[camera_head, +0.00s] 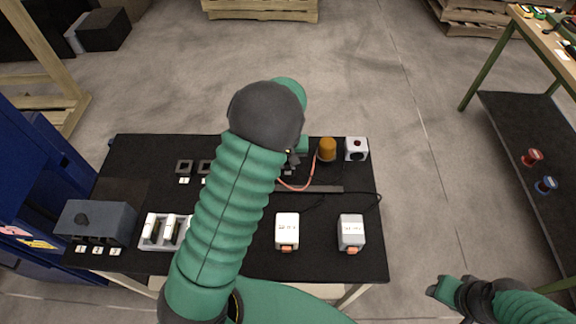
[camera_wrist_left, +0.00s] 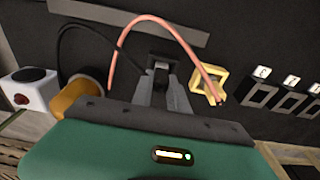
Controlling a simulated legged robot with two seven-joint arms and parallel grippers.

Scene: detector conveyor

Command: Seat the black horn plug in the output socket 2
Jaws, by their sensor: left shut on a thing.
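My left gripper (camera_head: 292,160) is over the back of the black table, mostly hidden by my own arm in the head view. In the left wrist view, its fingers (camera_wrist_left: 161,88) are shut on a small black plug (camera_wrist_left: 160,70), with a black cable arching left from it. The plug's lower part is hidden between the fingers. Dark square sockets (camera_wrist_left: 262,95) stand in a row to the right, with white number labels. Two of these sockets (camera_head: 184,166) show in the head view, left of my arm. My right gripper (camera_head: 443,288) is off the table's right side; its jaws are unclear.
An orange beacon (camera_head: 327,149) and a white red-button box (camera_head: 356,148) stand at the back right. A pink cable (camera_wrist_left: 180,35) arches past the gripper towards a yellow square frame (camera_wrist_left: 197,82). Two white modules (camera_head: 287,231) (camera_head: 351,231) and a grey slotted box (camera_head: 97,221) stand in front.

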